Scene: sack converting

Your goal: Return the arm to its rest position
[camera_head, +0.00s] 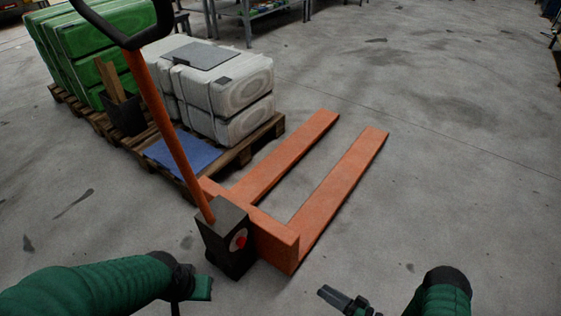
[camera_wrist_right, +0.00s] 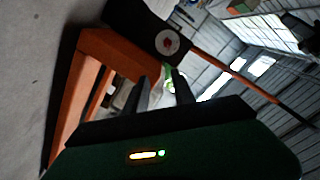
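My right gripper (camera_head: 345,300) is at the bottom of the head view, in front of the orange pallet jack and apart from it. Its two dark fingers stand apart in the right wrist view (camera_wrist_right: 163,90), with a gap between them. I see nothing clearly held; a small green strip shows behind the gap. My left arm, in a green sleeve, comes in from the lower left. Its gripper end (camera_head: 198,288) is beside a dark wrist part, and its fingers are not clear. My right forearm shows at the lower right.
An orange pallet jack (camera_head: 275,236) stands just ahead, its handle leaning up left. Behind it are a wooden pallet (camera_head: 240,150) with strapped white sacks (camera_head: 215,85), a blue sheet (camera_head: 183,152) and green sacks (camera_head: 100,35). The concrete floor at right is clear.

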